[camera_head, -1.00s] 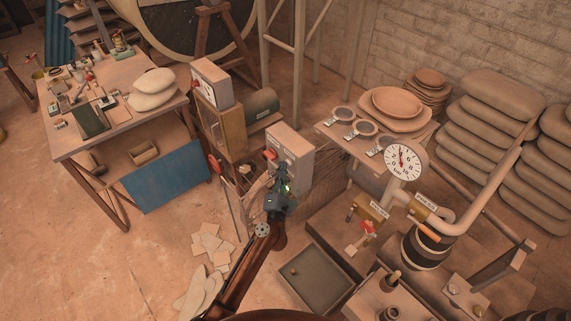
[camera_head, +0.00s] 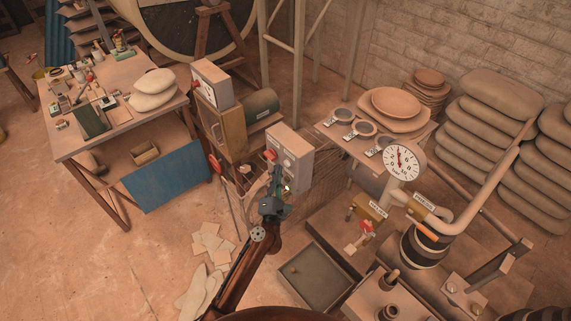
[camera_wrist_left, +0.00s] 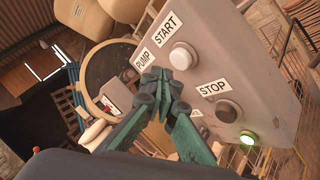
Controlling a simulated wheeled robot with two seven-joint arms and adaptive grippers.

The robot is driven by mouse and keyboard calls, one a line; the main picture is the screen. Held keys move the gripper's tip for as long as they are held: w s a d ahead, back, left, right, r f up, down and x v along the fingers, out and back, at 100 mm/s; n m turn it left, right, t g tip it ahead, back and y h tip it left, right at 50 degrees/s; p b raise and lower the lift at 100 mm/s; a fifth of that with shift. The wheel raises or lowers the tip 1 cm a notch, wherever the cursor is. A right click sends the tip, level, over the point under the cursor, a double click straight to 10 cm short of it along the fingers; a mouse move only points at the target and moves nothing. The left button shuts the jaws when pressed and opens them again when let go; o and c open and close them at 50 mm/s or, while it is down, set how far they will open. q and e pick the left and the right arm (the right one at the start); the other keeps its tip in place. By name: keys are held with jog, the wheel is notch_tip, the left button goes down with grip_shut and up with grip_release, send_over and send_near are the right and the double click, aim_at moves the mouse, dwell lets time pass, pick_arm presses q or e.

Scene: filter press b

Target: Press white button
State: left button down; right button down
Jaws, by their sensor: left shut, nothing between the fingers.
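The grey control box (camera_head: 291,160) stands near the middle of the head view. In the left wrist view its front panel (camera_wrist_left: 235,60) is close and tilted. The white button (camera_wrist_left: 183,56) is round and sits beside the START label. A dark button (camera_wrist_left: 228,110) sits beside the STOP label, and a green lamp (camera_wrist_left: 248,137) glows below it. My left gripper (camera_head: 277,170) is shut and empty in front of the box. In the wrist view its fingertips (camera_wrist_left: 160,76) appear just beside the white button, by the PUMP label; I cannot tell any contact. My right gripper is not in view.
A red part (camera_head: 270,155) sticks out from the box's left side. A pressure gauge (camera_head: 402,162) and pipework stand to the right. A shallow tray (camera_head: 315,280) lies on the floor below, and a workbench (camera_head: 120,120) stands at the left.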

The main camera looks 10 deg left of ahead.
pick_arm(q)
jog(key=s+a, duration=0.1)
jog(key=s+a+p, duration=0.1)
jog(key=s, duration=0.1)
jog(key=shift+s+a, duration=0.3)
jog(key=shift+a, duration=0.1)
dwell(0.6)
